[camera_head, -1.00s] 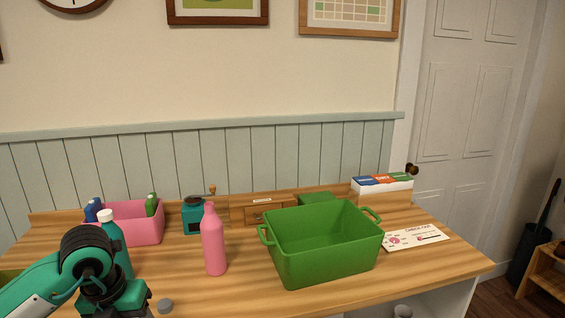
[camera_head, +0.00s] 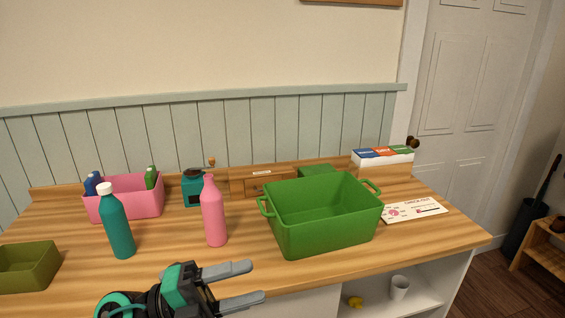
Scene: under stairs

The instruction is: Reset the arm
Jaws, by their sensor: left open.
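My left gripper (camera_head: 246,284) is at the bottom of the head view, in front of the table's front edge. Its two grey fingers point right and stand apart, with nothing between them. The green bin (camera_head: 322,232) is on the table beyond it to the right. A pink bottle (camera_head: 213,212) and a teal bottle with a white cap (camera_head: 118,222) stand upright on the table beyond the gripper, apart from it. My right gripper is not in view.
A pink bin (camera_head: 134,203) with small bottles, a teal grinder (camera_head: 193,188) and a small drawer box (camera_head: 266,184) stand at the back. An olive tray (camera_head: 28,267) is at left. A card (camera_head: 414,211) lies right. A white cup (camera_head: 399,287) is on the shelf below.

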